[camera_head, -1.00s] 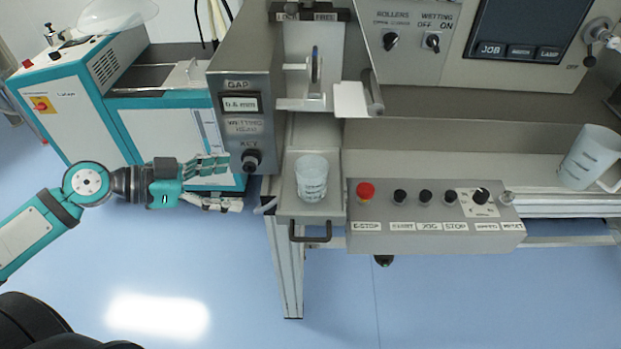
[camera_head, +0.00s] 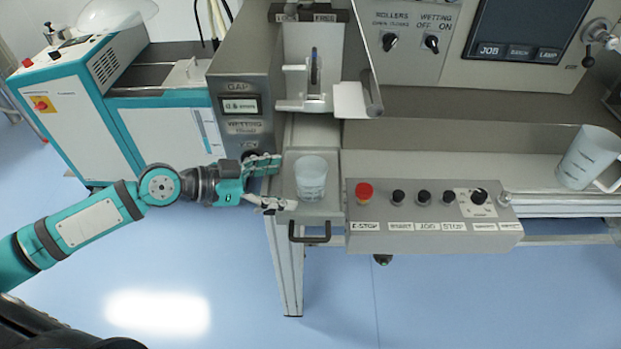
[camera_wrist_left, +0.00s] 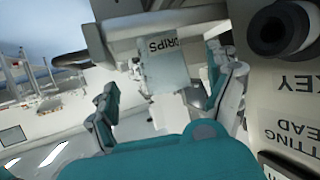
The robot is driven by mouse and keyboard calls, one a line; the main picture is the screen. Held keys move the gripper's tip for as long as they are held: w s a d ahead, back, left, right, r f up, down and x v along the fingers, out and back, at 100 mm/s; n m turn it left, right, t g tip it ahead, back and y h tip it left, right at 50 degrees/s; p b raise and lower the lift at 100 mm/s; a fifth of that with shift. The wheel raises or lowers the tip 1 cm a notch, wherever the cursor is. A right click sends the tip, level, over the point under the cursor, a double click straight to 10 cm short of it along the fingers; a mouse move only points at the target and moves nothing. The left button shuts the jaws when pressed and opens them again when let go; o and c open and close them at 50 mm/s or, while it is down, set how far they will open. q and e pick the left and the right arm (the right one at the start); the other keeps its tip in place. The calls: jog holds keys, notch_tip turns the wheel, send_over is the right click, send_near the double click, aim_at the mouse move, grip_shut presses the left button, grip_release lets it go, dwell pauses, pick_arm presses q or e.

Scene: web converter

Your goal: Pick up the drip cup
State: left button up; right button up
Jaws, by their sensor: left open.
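The drip cup (camera_head: 311,179) is a clear, whitish cup standing upright on the pull-out tray (camera_head: 322,211) below the wetting head. In the left wrist view the cup (camera_wrist_left: 166,70) shows its "DRIPS" label, ahead of and between the two fingers. My left gripper (camera_head: 279,183) is open, its fingers pointing right at the tray's left edge, just left of the cup. It also shows in the left wrist view (camera_wrist_left: 165,95) with its fingers spread and nothing between the tips. My right gripper is not in view.
A control box with a red stop button (camera_head: 364,192) sits right of the tray. The gap panel with its key knob (camera_head: 250,155) is close above my left fingers. A tray handle (camera_head: 310,233) sticks out in front. A white jug (camera_head: 588,158) stands far right.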

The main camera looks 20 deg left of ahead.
aim_at(311, 182)
pick_arm(q)
jog(key=shift+p+x, duration=0.35)
jog(key=shift+x, duration=0.85)
jog(key=shift+w+d, duration=0.2)
jog(key=shift+d, duration=0.05)
jog(key=p+x, duration=0.2)
jog(key=x, duration=0.2)
jog(key=shift+w+p, duration=0.15)
jog(key=shift+p, duration=0.2)
jog(key=shift+w+d+f, duration=0.1)
jog(key=shift+d, duration=0.1)
jog(key=shift+a, duration=0.1)
jog(key=shift+c, duration=0.9)
jog(key=c, duration=1.2)
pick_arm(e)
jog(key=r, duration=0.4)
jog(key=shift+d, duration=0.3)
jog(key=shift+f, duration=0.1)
